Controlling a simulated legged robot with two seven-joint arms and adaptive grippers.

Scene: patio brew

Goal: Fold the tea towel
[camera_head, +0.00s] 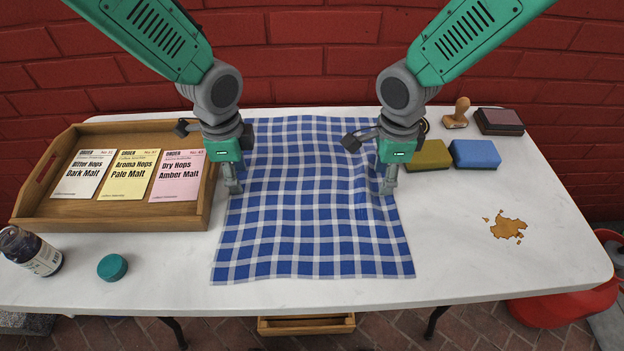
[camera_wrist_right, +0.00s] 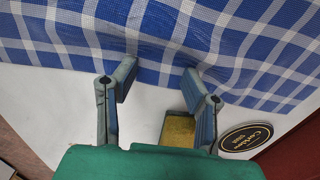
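The tea towel (camera_head: 305,225) is a blue and white checked cloth spread out on the white table, with wrinkles near its right edge. It also fills the top of the right wrist view (camera_wrist_right: 230,30). My left gripper (camera_head: 234,188) points down at the towel's left edge; its fingers are seen side-on, so its opening is unclear. My right gripper (camera_head: 388,188) points down at the right edge. In the right wrist view its two fingers (camera_wrist_right: 160,82) stand apart at the rippled towel edge, with cloth and bare table showing between them.
A wooden tray (camera_head: 120,221) with order cards stands left. A dark bottle (camera_head: 30,250) and teal lid (camera_head: 112,267) are front left. Yellow (camera_head: 428,155) and blue (camera_head: 475,154) sponges, a stamp (camera_head: 457,115) and an ink pad (camera_head: 499,121) stand right. A brown spill (camera_head: 508,227) lies front right.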

